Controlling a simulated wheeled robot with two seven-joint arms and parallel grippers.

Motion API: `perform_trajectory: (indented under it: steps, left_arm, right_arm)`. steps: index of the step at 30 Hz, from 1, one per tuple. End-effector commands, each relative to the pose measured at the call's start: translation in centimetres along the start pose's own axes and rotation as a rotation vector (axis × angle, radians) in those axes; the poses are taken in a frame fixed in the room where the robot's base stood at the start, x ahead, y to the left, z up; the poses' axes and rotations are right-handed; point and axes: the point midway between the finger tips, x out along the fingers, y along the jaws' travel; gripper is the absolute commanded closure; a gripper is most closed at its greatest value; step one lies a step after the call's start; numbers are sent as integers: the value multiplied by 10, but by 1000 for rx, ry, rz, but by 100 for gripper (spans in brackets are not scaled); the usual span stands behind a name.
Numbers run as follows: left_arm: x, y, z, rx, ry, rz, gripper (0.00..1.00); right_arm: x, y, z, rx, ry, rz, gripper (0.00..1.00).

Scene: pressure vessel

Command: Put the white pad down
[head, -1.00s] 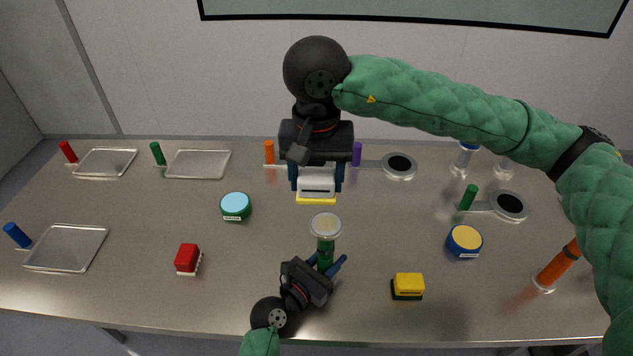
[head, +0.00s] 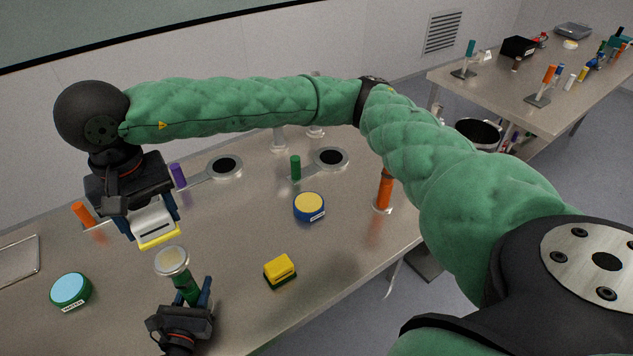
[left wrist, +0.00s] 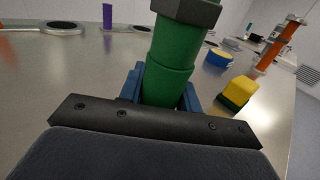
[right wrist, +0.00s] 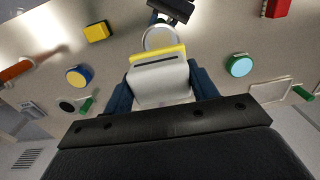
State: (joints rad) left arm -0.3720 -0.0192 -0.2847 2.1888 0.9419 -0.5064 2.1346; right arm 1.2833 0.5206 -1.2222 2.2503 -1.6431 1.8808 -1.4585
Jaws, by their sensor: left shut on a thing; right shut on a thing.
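The white pad (head: 153,220) has a yellow edge layer along its bottom. My right gripper (head: 150,212) is shut on it and holds it above the table (head: 225,230). In the right wrist view the pad (right wrist: 160,85) sits between the blue fingers. My left gripper (head: 192,296) is shut on a green cylindrical handle (head: 186,288), topped by a pale round disc (head: 172,260). In the left wrist view the green handle (left wrist: 172,60) fills the space between the fingers. The disc is just in front of the pad in the head view.
A yellow block (head: 280,270), a blue-yellow round tin (head: 309,206) and a green-blue round tin (head: 70,290) stand nearby. An orange-handled tool (head: 384,190) stands by the right edge. Handled round plates (head: 222,167) lie at the back. Bare table lies between the pad and the blue-yellow tin.

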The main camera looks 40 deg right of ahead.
Motion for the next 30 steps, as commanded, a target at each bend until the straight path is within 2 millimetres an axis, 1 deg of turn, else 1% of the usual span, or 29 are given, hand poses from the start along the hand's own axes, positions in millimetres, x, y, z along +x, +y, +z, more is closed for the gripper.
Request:
perform_trajectory:
  steps: [1,6,14,23,30]
  left_arm:
    - [0,0,0,0,0,0,100]
    - [0,0,0,0,0,0,100]
    - [0,0,0,0,0,0,100]
    - [0,0,0,0,0,0,100]
    - [0,0,0,0,0,0,100]
  right_arm:
    - [9,13,-3,10,-4,2,60]
    - [35,52,-12,23,-3,3,60]
    - [74,114,-15,37,-4,3,60]
    - [112,184,-8,45,-3,3,60]
    - [137,239,4,42,-4,4,60]
